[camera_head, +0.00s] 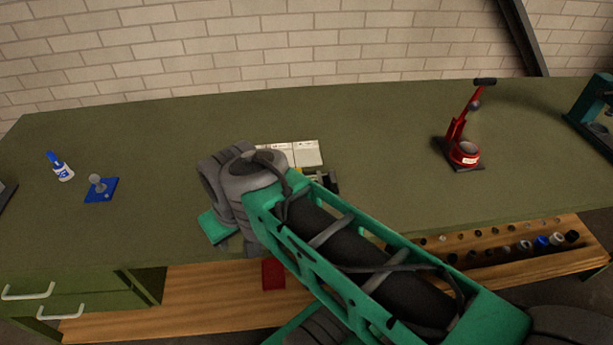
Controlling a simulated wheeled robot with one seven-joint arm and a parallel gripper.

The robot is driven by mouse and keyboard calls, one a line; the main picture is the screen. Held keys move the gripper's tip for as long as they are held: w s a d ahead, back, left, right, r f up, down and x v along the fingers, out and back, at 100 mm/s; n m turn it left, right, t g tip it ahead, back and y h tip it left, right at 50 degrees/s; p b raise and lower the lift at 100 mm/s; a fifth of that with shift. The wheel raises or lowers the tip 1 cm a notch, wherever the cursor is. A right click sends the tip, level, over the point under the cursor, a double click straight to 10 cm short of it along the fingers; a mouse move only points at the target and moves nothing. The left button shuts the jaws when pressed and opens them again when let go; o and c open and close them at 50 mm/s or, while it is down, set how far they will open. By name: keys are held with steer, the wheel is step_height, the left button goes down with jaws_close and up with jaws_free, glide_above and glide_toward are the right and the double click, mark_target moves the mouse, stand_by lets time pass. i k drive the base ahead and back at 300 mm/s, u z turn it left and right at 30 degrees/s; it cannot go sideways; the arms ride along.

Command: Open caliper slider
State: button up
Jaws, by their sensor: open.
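My green and grey arm reaches from the lower right up over the bench, and its grey joints cover the middle of the bench front. My gripper's fingertips cannot be made out; the arm hides that area. I cannot clearly identify a caliper or its slider. A small dark piece (331,181) with some green and yellow beside it shows just right of the arm, below an open white booklet (305,154). I cannot tell whether it is part of the caliper or of my arm.
The green workbench (380,125) is mostly clear. A blue-white bottle (61,167) and a blue-based stand (101,188) are at left. A red press (463,150) stands at right, a teal machine (597,105) at the far right. Small parts fill a wooden rack (480,262) below.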

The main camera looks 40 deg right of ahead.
mark_target(315, 175)
steer(key=k, duration=0.5)
steer(key=z, duration=0.9)
steer(key=i, duration=0.5)
steer(key=u, duration=0.2)
